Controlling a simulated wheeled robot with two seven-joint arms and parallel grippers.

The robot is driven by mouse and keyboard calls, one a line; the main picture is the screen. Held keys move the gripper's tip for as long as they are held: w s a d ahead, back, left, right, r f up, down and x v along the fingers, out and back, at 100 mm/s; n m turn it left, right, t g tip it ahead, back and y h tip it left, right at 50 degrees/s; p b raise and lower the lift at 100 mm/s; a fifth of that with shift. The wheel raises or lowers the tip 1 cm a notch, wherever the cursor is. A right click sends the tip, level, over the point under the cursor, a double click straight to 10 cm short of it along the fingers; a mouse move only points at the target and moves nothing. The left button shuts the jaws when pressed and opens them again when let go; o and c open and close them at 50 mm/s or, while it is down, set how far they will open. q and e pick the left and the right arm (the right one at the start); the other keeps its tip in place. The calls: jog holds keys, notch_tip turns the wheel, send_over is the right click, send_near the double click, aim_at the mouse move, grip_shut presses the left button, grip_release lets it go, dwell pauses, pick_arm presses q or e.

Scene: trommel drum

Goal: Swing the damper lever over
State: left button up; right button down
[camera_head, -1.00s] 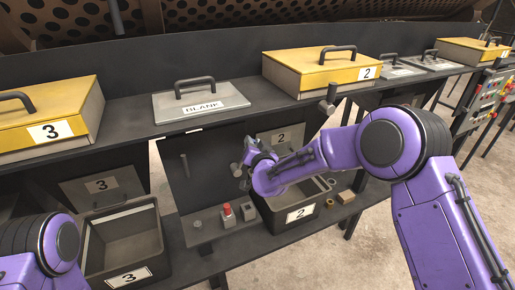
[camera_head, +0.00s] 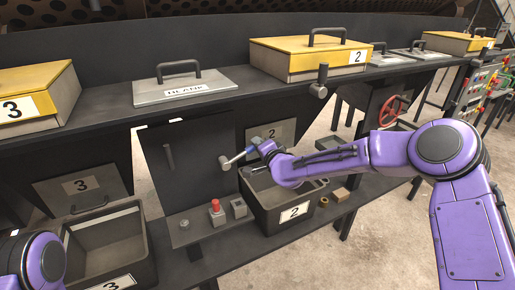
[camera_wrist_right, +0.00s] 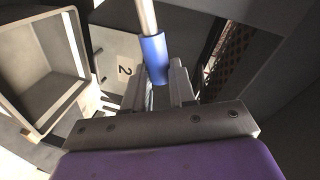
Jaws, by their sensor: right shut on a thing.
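The damper lever is a pale metal rod (camera_head: 236,158) with a blue grip, running from a round hub (camera_head: 225,162) on the dark panel, up and to the right. In the right wrist view its blue grip (camera_wrist_right: 154,48) lies between the fingers of my right gripper (camera_wrist_right: 158,88). My right gripper, also in the head view (camera_head: 258,147), is shut on the blue grip, just above the back left of bin 2 (camera_head: 294,213). My left gripper is out of view; only part of its arm shows at lower left.
Bin 3 (camera_head: 67,247) stands at left. A red-topped block (camera_head: 217,218) and small grey parts sit on the lower shelf. Above, the upper shelf carries yellow-lidded boxes and a grey BLANK lid (camera_head: 186,89). Another dark handle (camera_head: 320,82) juts out at the shelf edge.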

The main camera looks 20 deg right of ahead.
jog(key=shift+f, duration=0.25)
jog(key=c, duration=0.9)
grip_release()
jog(key=shift+d, duration=0.1)
jog(key=b+v, duration=0.2)
jog(key=v, duration=0.8)
jog(key=shift+s+r, duration=0.1)
jog(key=shift+s, duration=0.1)
